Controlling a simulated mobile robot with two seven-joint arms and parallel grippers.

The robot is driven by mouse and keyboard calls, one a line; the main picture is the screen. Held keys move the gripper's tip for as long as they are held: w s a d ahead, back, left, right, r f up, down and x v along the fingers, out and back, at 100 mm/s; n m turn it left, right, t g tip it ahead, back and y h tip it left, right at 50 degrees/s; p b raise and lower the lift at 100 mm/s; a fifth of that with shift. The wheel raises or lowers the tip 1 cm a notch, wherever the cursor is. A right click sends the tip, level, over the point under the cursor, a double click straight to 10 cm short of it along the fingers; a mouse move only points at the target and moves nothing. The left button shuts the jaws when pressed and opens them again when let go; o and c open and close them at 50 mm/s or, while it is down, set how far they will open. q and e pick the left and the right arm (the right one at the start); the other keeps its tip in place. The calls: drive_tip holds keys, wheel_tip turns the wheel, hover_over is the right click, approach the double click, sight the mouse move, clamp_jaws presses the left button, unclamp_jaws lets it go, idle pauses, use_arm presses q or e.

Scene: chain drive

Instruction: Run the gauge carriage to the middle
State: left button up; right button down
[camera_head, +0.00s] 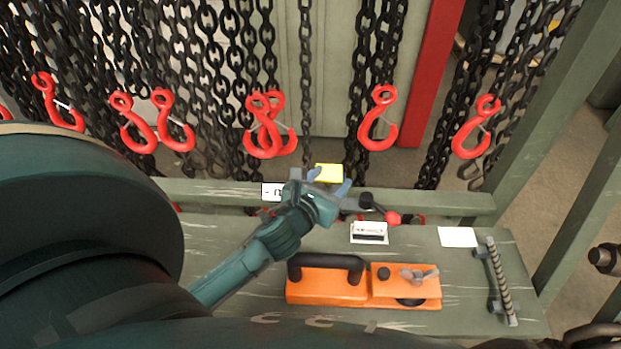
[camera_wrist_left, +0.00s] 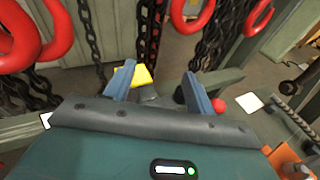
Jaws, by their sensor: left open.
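A yellow block (camera_head: 329,172) sits at the back edge of the green bench, near the foot of a thin hanging chain (camera_head: 306,90). I cannot tell for sure whether it is the gauge carriage. My left gripper (camera_head: 328,181) is open, with its blue fingertips close to the block. In the left wrist view the yellow block (camera_wrist_left: 143,75) shows beyond the open fingers (camera_wrist_left: 158,78), nearer the left finger. I cannot tell whether they touch. A black lever with a red knob (camera_head: 392,218) is just right of the gripper. My right gripper is not in view.
Red hooks (camera_head: 378,120) on black chains hang behind the bench (camera_head: 230,240). An orange tool (camera_head: 330,285) with a black handle and wing nut lies in front. White cards (camera_head: 458,237) and a threaded rod (camera_head: 500,280) lie to the right. A red post (camera_head: 432,70) stands behind.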

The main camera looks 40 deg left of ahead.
use_arm(q)
drive_tip(key=s+a+f+n+g+y, duration=0.2)
drive_tip(key=s+a+f+g, duration=0.1)
drive_tip(key=s+f, duration=0.15)
drive_tip(key=x, duration=0.8)
drive_tip(key=shift+w+d+r, duration=0.1)
drive_tip(key=shift+d+r, duration=0.15)
clamp_jaws()
